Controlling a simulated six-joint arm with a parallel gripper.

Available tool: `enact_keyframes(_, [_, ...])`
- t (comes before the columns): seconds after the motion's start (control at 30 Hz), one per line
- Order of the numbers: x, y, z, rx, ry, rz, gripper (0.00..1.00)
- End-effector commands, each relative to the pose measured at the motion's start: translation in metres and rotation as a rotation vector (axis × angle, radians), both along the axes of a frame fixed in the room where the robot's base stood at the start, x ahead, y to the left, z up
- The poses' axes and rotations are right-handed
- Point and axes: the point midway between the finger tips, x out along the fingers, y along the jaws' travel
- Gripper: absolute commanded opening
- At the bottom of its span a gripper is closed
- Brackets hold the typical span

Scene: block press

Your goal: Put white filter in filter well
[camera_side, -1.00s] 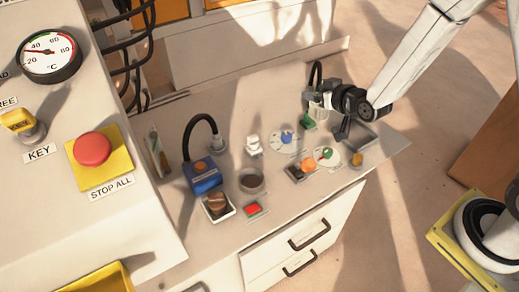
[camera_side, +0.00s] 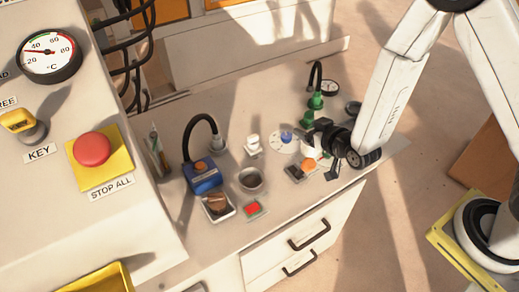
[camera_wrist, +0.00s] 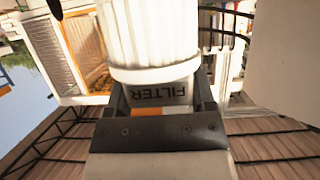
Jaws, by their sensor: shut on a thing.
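The white filter (camera_wrist: 150,32) is a pleated white cylinder with a band lettered FILTER, which reads upside down in the wrist view. My gripper (camera_wrist: 163,98) is shut on it at the lettered end, a finger on each side. In the side view my gripper (camera_side: 318,138) is above the right part of the bench, and the white filter (camera_side: 309,150) shows only partly beside it. A round, open-topped metal cup (camera_side: 250,180) stands on the bench to the left of my gripper; no label shows whether it is the filter well.
A blue box (camera_side: 203,178) with a black hose stands left of the cup, with a small tray (camera_side: 217,206) in front. A red button (camera_side: 252,208), white fitting (camera_side: 253,144) and blue knob dial (camera_side: 285,139) surround the cup. Green fittings (camera_side: 315,101) stand behind my gripper.

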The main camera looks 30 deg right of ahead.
Motion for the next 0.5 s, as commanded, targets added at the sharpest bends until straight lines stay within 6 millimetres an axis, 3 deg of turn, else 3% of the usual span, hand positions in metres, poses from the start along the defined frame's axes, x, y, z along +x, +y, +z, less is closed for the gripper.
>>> enact_keyframes(0.2, [-0.044, 0.025, -0.036, -0.003, 0.006, -0.006, 0.04])
enact_keyframes(0.5, [-0.107, 0.035, -0.067, -0.005, 0.003, -0.004, 0.04])
